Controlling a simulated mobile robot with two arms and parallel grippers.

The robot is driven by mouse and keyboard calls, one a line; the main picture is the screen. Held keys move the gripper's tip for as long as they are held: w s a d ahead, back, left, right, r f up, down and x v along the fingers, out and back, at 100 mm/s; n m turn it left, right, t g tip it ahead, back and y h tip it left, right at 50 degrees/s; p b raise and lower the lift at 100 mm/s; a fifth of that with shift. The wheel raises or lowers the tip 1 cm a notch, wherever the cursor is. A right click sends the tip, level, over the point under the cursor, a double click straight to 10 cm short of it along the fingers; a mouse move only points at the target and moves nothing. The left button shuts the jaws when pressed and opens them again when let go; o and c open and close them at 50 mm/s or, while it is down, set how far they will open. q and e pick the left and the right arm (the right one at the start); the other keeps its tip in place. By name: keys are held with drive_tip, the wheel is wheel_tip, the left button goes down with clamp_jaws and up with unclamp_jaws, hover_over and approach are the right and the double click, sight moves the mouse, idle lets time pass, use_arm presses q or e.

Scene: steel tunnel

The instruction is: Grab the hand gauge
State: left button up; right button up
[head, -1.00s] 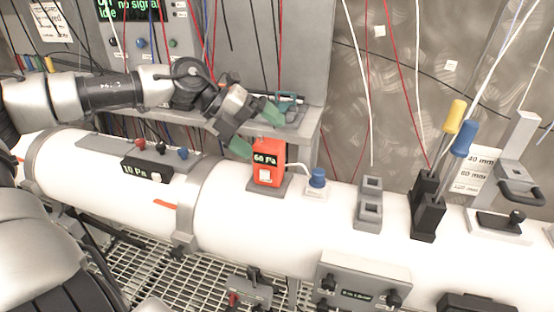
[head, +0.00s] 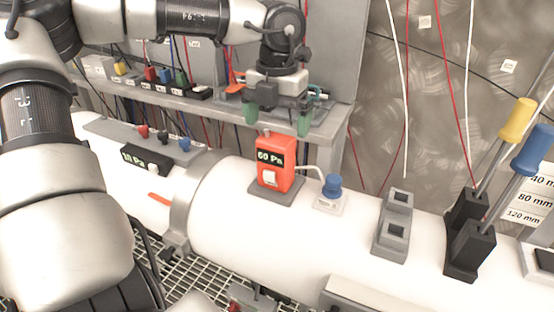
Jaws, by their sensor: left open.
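The hand gauge (head: 275,163) is an orange-red box with a dark display reading 60 Pa and a white button. It stands upright on a grey base (head: 262,187) on top of the white pipe. A pale cable runs from it to a blue-capped fitting (head: 331,190). My left gripper (head: 277,119) points down with its green fingertips spread wide and nothing between them. It appears just above and behind the gauge; the exact depth is hard to tell. My right gripper is not in view.
A grey shelf (head: 330,122) with small coloured plugs runs behind the gauge. A 10 Pa display box (head: 147,158) sits left on the pipe (head: 240,235). A grey two-socket block (head: 393,225) and black holders (head: 468,245) with yellow- and blue-handled tools stand right.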

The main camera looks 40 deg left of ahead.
sight(276, 138)
use_arm(q)
drive_tip(key=f, duration=0.1)
drive_tip(key=f+p, duration=0.1)
drive_tip(key=f, duration=0.1)
drive_tip(key=shift+s+f+p, duration=0.25)
drive_tip(key=shift+f+p, duration=0.05)
drive_tip(key=shift+p, duration=0.1)
drive_tip(key=shift+w+f, duration=0.1)
drive_tip(key=shift+f, duration=0.45)
drive_tip(key=shift+c, duration=1)
drive_tip(key=c, duration=1.2)
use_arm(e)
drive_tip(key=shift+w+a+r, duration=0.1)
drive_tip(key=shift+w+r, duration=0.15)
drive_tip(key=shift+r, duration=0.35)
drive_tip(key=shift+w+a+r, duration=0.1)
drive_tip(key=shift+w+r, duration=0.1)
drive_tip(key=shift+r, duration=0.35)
